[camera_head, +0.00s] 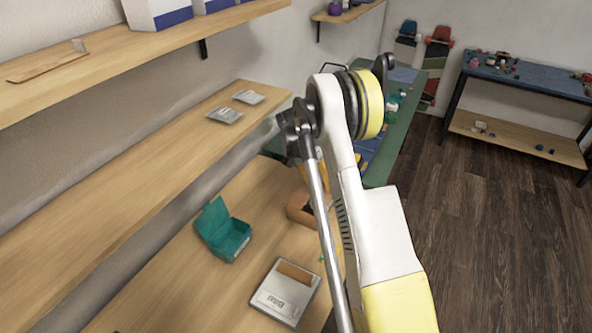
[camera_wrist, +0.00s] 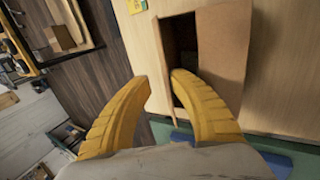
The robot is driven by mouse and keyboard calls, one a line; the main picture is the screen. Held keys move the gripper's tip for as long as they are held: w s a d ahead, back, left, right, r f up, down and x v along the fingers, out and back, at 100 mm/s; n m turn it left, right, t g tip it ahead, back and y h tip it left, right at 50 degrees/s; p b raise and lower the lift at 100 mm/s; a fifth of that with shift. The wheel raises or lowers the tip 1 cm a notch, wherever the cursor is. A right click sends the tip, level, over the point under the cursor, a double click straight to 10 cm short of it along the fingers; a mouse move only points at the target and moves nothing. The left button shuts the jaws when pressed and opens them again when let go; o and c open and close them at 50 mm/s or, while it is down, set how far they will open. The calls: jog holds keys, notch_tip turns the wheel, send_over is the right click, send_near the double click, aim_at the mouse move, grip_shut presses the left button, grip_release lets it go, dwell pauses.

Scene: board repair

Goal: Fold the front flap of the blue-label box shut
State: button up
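A brown cardboard box (camera_wrist: 162,98) stands on the wooden bench in the wrist view. Its dark opening (camera_wrist: 184,30) shows, with a broad brown flap (camera_wrist: 222,45) standing open to the right. I see no blue label on it, so I cannot tell whether it is the blue-label box. My gripper (camera_wrist: 161,77) has two yellow fingers, apart, with their tips close over the box; the right tip is at the opening. I cannot tell whether they touch it. A brown box (camera_head: 298,209) also shows in the head view, partly hidden by my arm.
An open teal box (camera_head: 228,242) and a grey scale (camera_head: 285,300) stand on the bench. Two wall shelves run along the left. Small silver packets (camera_head: 225,114) lie on the lower shelf. A green mat (camera_wrist: 180,134) lies near the box.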

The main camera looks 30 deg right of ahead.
jog(key=w+a+r+n+t, duration=0.1)
jog(key=w+a+r, duration=0.1)
jog(key=a+r, duration=0.35)
jog(key=w+a+r+n+t, duration=0.1)
jog(key=a+r, duration=0.1)
jog(key=r, duration=0.7)
jog(key=s+a+r+n+t+y+b, duration=0.1)
jog(key=s+a+r+n+t+b, duration=0.2)
jog(key=s+a+r+n+t, duration=0.2)
jog(key=shift+s+a+r+n, duration=0.4)
jog(key=shift+s+a+r, duration=1.1)
jog(key=shift+s+a, duration=1.45)
jog(key=shift+d, duration=0.15)
